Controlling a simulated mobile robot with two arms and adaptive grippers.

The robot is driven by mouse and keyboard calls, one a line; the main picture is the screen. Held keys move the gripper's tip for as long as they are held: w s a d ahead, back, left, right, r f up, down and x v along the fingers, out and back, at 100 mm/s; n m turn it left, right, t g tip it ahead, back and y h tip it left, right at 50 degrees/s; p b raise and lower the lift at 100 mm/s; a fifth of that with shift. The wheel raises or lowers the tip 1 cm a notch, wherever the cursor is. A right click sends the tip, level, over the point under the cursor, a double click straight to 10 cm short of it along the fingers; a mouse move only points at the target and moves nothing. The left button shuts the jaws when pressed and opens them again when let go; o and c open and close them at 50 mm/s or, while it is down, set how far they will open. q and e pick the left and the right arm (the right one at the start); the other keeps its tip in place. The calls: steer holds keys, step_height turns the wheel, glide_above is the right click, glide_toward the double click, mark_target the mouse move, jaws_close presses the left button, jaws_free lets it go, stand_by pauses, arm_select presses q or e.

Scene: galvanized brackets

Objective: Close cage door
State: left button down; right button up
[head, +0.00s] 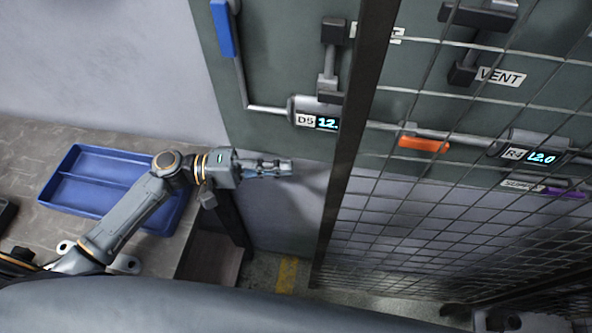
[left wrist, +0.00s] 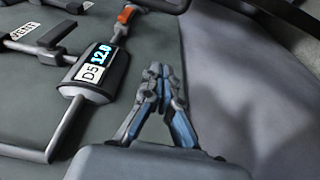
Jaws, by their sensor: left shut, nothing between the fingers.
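The cage door (head: 345,150) is a wire-mesh panel with a dark upright frame edge. It stands in the right half of the head view, in front of part of the green panel. My left gripper (head: 290,168) is shut and empty, just left of the door's frame edge, with a gap between them in the picture. In the left wrist view the left gripper (left wrist: 157,72) shows its fingertips together, beside the D5 gauge. The door's hinge and latch cannot be made out. My right gripper is not in view.
A blue tray (head: 70,195) lies on the bench at left. Floor with a yellow mark (head: 288,275) shows below.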

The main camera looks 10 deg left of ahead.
arm_select(q)
steer(key=p+x, duration=0.3)
steer(key=x, duration=0.6)
steer(key=s+p, duration=0.1)
steer(key=s, duration=0.1)
steer(key=s+p, duration=0.1)
steer(key=s, duration=0.1)
steer(key=shift+s+a+r, duration=0.15)
steer(key=shift+s+a, duration=0.1)
steer(key=shift+w, duration=0.1)
